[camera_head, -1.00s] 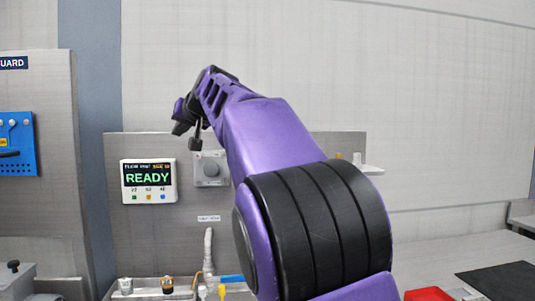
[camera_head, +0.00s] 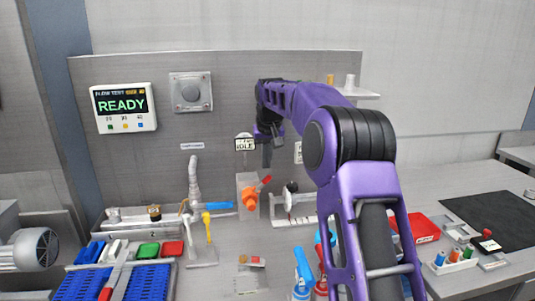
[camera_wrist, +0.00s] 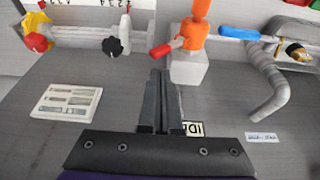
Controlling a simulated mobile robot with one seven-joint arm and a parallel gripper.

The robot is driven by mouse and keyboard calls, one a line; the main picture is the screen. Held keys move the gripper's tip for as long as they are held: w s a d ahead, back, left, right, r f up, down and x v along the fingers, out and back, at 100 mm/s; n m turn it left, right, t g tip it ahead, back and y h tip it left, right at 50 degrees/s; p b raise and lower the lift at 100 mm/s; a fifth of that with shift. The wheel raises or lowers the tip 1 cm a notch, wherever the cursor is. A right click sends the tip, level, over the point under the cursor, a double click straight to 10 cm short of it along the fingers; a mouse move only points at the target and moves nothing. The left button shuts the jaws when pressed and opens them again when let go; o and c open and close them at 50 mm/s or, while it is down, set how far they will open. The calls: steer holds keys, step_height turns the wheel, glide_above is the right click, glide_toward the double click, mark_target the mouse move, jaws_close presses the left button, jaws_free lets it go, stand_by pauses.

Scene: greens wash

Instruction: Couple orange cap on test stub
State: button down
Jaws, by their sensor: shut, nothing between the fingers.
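The orange cap (camera_head: 250,196), with a red lever, sits at a grey block (camera_head: 247,211) against the back panel. It also shows in the wrist view (camera_wrist: 193,37), at top right of centre, upright against the pale block (camera_wrist: 188,69). I cannot make out the test stub separately; how the cap sits on the block is unclear. My gripper (camera_head: 267,163) is above and slightly right of the cap in the head view, apart from it. In the wrist view my gripper (camera_wrist: 160,76) has its dark fingers together and empty, with the red lever just beyond the tips.
A grey hose (camera_head: 194,175) and a blue handle (camera_head: 220,205) stand left of the cap. A white pipe with a black knob (camera_head: 291,187) is close on the right. A small IDLE sign (camera_head: 244,143) is beside my gripper.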

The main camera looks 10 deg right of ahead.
mark_target(263, 183)
steer(key=shift+x, duration=2)
steer(key=shift+f+b, duration=0.1)
steer(key=shift+b, duration=0.2)
steer(key=shift+s+m+t, duration=0.15)
steer(key=shift+m+t, duration=0.15)
steer(key=shift+b, duration=0.35)
